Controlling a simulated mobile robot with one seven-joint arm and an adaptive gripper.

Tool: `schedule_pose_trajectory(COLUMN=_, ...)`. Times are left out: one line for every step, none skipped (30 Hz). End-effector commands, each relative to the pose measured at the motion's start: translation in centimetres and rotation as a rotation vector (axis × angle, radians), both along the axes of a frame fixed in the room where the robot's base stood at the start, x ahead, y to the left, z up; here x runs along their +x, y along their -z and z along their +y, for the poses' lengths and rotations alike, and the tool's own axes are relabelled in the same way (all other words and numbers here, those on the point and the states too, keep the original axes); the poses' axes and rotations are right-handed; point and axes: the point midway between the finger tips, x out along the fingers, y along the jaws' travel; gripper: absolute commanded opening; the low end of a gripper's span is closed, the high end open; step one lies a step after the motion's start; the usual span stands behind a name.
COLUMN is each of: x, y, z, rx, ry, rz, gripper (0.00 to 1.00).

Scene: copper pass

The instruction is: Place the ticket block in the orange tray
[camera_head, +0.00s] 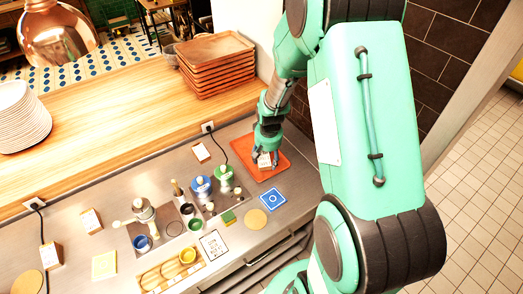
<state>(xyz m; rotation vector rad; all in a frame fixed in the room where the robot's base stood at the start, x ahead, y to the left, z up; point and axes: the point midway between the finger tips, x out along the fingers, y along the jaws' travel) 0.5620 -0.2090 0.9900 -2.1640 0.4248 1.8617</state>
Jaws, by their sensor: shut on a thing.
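The orange tray (281,166) lies flat on the steel counter at the right, beside my arm. My gripper (264,158) points down over the tray, its fingers shut on a small whitish block (264,162), which looks like the ticket block. The block is within the tray's outline. The fingers partly cover it, and I cannot tell whether it touches the tray floor.
Similar pale blocks stand on the counter (201,152), one just left of the tray. A blue card (272,198), bottles with blue and green collars (202,187) and a wooden rack (170,274) are nearby. Stacked brown trays (216,62) sit on the wooden ledge behind.

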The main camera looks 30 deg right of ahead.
Motion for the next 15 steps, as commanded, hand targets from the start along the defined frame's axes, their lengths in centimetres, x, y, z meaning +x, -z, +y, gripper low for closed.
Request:
schedule_pose_trajectory(x=1.0, y=0.1, z=-0.4, rx=0.0, ry=0.0, rz=-0.001, gripper=0.3)
schedule_pose_trajectory(x=1.4, y=0.2, z=-0.5, rx=0.0, ry=0.0, rz=-0.001, gripper=0.3)
schedule_pose_trajectory(x=2.1, y=0.3, z=-0.8, rx=0.0, ry=0.0, rz=-0.001, gripper=0.3)
schedule_pose_trajectory(x=2.6, y=0.3, z=-1.0, rx=0.0, ry=0.0, rz=-0.001, gripper=0.3)
schedule_pose_trajectory(x=3.1, y=0.4, z=-1.1, rx=0.0, ry=0.0, rz=0.0, gripper=0.3)
schedule_pose_trajectory(x=3.7, y=0.5, z=-1.4, rx=0.0, ry=0.0, rz=0.0, gripper=0.3)
schedule_pose_trajectory(x=4.2, y=0.5, z=-1.6, rx=0.0, ry=0.0, rz=0.0, gripper=0.3)
schedule_pose_trajectory(x=4.7, y=0.5, z=-1.8, rx=0.0, ry=0.0, rz=-0.001, gripper=0.3)
schedule_pose_trajectory(x=5.4, y=0.6, z=-2.0, rx=0.0, ry=0.0, rz=-0.001, gripper=0.3)
schedule_pose_trajectory(x=5.8, y=0.6, z=-2.2, rx=0.0, ry=0.0, rz=-0.001, gripper=0.3)
schedule_pose_trajectory(x=6.2, y=0.7, z=-2.3, rx=0.0, ry=0.0, rz=-0.001, gripper=0.3)
schedule_pose_trajectory(x=6.7, y=0.7, z=-2.5, rx=0.0, ry=0.0, rz=0.0, gripper=0.3)
schedule_pose_trajectory(x=7.0, y=0.8, z=-2.6, rx=0.0, ry=0.0, rz=0.0, gripper=0.3)
schedule_pose_trajectory(x=7.3, y=0.8, z=-2.7, rx=0.0, ry=0.0, rz=0.0, gripper=0.3)
schedule_pose_trajectory(x=7.6, y=0.8, z=-2.8, rx=0.0, ry=0.0, rz=0.0, gripper=0.3)
